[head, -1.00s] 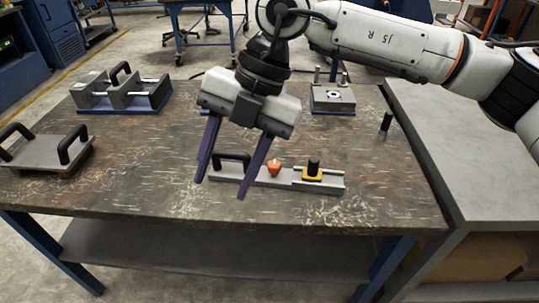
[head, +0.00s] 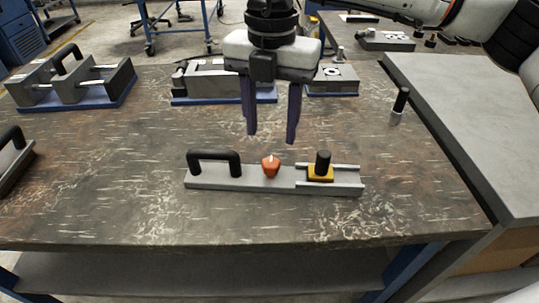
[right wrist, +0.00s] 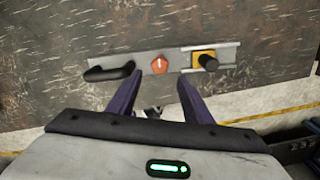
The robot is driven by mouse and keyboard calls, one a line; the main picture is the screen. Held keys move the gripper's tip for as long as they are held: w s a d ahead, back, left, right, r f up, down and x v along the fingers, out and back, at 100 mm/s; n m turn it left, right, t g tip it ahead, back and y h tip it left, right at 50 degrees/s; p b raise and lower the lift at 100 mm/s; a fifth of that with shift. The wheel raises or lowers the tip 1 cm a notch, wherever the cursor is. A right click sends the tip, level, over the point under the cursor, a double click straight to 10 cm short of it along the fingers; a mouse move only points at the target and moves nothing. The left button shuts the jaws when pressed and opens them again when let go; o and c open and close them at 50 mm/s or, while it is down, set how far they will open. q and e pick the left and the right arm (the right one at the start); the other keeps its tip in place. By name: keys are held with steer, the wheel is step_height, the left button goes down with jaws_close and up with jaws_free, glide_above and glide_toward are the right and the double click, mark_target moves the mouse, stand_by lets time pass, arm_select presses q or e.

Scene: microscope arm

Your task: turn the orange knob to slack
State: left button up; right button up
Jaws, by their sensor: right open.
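The orange knob (head: 271,166) sits in the middle of a grey bar-shaped fixture (head: 250,185) on the worn table. A white line shows on the knob. A black handle (head: 214,156) stands on the fixture's left end, and a yellow block with a black post (head: 321,168) is on its right end. My right gripper (head: 270,138) is open and empty, fingers pointing down, above and apart from the knob. In the right wrist view the knob (right wrist: 159,65) lies beyond the gap between the fingertips (right wrist: 157,82). My left gripper is out of view.
Fixtures on blue bases stand behind: a large one (head: 75,82) at the left, a grey one (head: 205,82) in the middle and a small one (head: 333,78). A black-topped pin (head: 398,105) stands at the right.

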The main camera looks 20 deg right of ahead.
mark_target(271, 162)
step_height(271, 162, down, 8)
steer(key=shift+r, duration=0.1)
steer(key=shift+c, duration=0.4)
steer(key=c, duration=1)
